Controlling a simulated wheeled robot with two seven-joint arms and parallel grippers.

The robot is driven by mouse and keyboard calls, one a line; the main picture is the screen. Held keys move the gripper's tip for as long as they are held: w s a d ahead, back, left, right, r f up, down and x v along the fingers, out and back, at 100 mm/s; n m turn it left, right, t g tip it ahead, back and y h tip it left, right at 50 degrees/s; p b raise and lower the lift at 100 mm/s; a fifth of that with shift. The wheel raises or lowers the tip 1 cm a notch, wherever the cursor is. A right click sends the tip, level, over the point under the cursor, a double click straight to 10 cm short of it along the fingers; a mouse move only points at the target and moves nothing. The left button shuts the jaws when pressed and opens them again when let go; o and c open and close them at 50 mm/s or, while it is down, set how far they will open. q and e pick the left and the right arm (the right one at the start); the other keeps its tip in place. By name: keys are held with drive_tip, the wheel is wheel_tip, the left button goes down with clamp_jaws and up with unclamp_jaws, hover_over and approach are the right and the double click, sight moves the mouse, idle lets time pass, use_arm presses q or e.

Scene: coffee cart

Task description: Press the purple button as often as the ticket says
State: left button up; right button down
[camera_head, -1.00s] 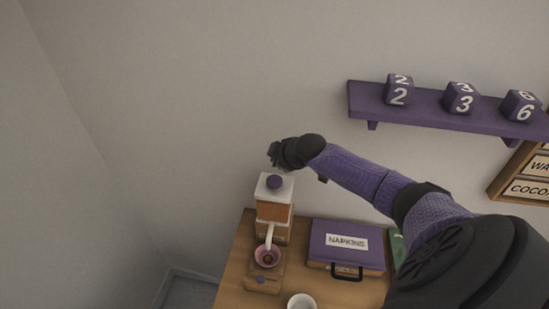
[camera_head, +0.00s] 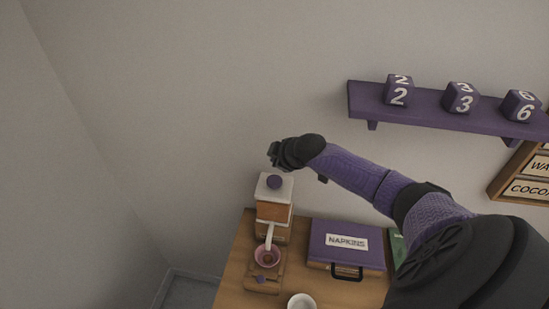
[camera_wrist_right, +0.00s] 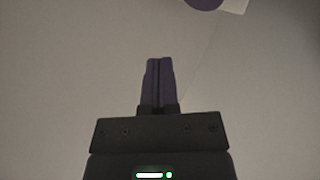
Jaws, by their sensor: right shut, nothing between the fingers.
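The purple button (camera_head: 274,181) is a round knob on the white top of a coffee machine (camera_head: 274,213) with a wood-toned body. My right gripper (camera_head: 274,157) shows just above the button in the head view, small and dark. In the right wrist view the fingers of my right gripper (camera_wrist_right: 158,84) are pressed together and empty. A purple round edge, which looks like the button (camera_wrist_right: 203,3), shows at the top of that view beside a white corner, apart from the fingertips. I cannot make out a ticket in either view. My left gripper is not in view.
A pink cup (camera_head: 267,256) stands under the machine's spout. A white cup (camera_head: 301,301) is at the front. A purple napkins box (camera_head: 346,246) stands right of the machine. A purple shelf (camera_head: 430,112) holds cubes numbered 2, 3 and 6. The wall at left is bare.

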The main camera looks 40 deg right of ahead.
sight(277, 181)
wheel_tip(277, 181, up, 4)
drive_tip(key=shift+f+p, duration=0.1)
drive_tip(key=shift+p, duration=0.6)
wheel_tip(277, 181, down, 8)
drive_tip(key=b, duration=0.8)
drive_tip(key=shift+f, duration=0.4)
drive_tip(key=shift+f, duration=0.15)
idle(1.0)
drive_tip(key=shift+f, duration=0.25)
